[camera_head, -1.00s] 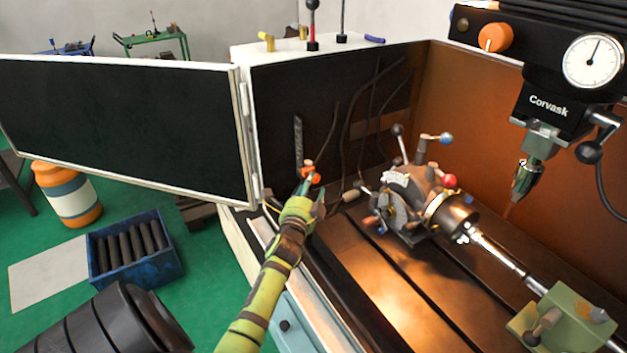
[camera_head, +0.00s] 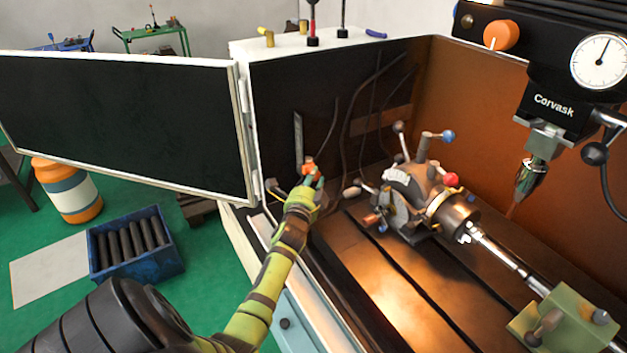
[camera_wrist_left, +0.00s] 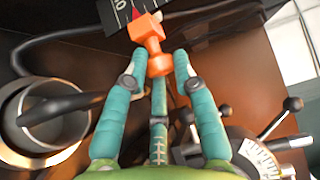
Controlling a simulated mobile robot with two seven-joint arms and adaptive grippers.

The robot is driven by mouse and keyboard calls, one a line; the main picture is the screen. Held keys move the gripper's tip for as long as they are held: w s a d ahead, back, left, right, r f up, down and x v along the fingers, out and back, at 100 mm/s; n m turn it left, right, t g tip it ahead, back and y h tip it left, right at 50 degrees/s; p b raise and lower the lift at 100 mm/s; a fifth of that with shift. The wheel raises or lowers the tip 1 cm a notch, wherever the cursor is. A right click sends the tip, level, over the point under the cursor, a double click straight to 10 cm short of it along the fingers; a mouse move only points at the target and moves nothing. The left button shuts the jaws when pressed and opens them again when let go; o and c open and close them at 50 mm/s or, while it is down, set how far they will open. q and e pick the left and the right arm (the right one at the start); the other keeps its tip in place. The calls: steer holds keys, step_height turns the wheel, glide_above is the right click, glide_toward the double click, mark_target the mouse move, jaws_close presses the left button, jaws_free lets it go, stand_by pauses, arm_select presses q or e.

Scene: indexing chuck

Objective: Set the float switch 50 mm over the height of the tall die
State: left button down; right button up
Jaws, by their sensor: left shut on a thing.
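The orange float switch (camera_head: 309,166) sits beside an upright graduated scale (camera_head: 298,140) on the dark inner wall of the machine enclosure. My left gripper (camera_head: 313,181) reaches in over the enclosure's front edge and is shut on the float switch. In the left wrist view, the float switch (camera_wrist_left: 150,42) shows at the teal fingertips (camera_wrist_left: 157,68), just below the end of the black scale (camera_wrist_left: 126,14). The scale reading is too small to read. I cannot make out which thing is the tall die. My right gripper is out of view.
The indexing chuck (camera_head: 440,208) with its levers stands to the right of my left gripper on the slotted bed (camera_head: 385,285). Dark cables (camera_head: 350,130) hang on the wall nearby. The open door (camera_head: 125,125) is at the left, and a drill head (camera_head: 545,105) overhangs at the right.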

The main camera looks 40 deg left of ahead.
arm_select(q)
step_height(320, 180, up, 6)
steer(key=p, duration=0.4)
steer(key=c, duration=1)
jaws_free()
steer(key=shift+d, duration=0.1)
steer(key=v, duration=1.2)
